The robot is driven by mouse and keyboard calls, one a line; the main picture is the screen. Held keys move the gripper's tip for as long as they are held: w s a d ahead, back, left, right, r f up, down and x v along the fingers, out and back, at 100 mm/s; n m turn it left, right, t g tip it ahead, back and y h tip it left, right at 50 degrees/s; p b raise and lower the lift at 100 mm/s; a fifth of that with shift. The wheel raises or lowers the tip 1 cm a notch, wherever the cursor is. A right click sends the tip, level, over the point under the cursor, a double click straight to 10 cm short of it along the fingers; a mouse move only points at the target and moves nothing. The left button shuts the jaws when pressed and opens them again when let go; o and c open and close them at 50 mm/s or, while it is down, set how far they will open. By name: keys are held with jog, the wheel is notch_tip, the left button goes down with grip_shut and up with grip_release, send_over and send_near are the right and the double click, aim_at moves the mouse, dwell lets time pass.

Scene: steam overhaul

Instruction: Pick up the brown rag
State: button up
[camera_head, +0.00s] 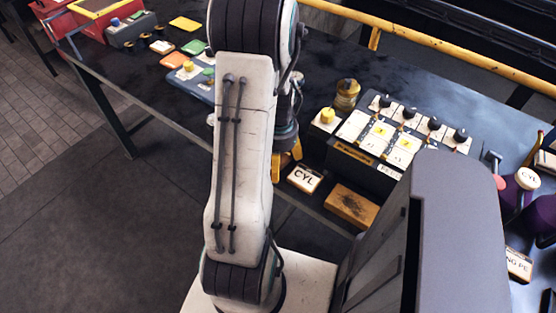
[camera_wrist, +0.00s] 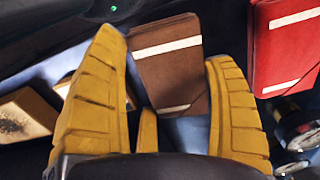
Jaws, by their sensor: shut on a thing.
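The brown rag (camera_wrist: 172,72) looks like a folded brown pad with two white bands. In the wrist view it lies between the two yellow fingers of my gripper (camera_wrist: 165,50), which are shut on it. Its lower part is partly covered by a yellow finger piece. In the head view my gripper (camera_head: 286,160) hangs at the near edge of the dark bench, its fingers partly behind my arm. I cannot make out the rag there; my arm hides that spot.
A red folded pad (camera_wrist: 285,45) with white bands lies to the right in the wrist view. A CYL card block (camera_head: 305,178), a wooden block (camera_head: 350,207) and a knobbed control panel (camera_head: 400,140) stand close right of my gripper on the bench (camera_head: 150,85).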

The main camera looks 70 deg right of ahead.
jog(key=shift+r, duration=0.7)
notch_tip(320, 180, up, 3)
jog(key=shift+d+f, duration=0.1)
jog(key=shift+f, duration=0.05)
jog(key=s+a+r, duration=0.5)
jog(key=s+r, duration=0.1)
jog(key=s, duration=0.4)
jog(key=shift+s+a+r+b, duration=0.25)
jog(key=shift+r+b, duration=0.05)
jog(key=shift+b, duration=0.1)
jog(key=o, duration=0.6)
jog(key=shift+c, duration=0.2)
jog(key=shift+w, duration=0.1)
jog(key=c, duration=0.4)
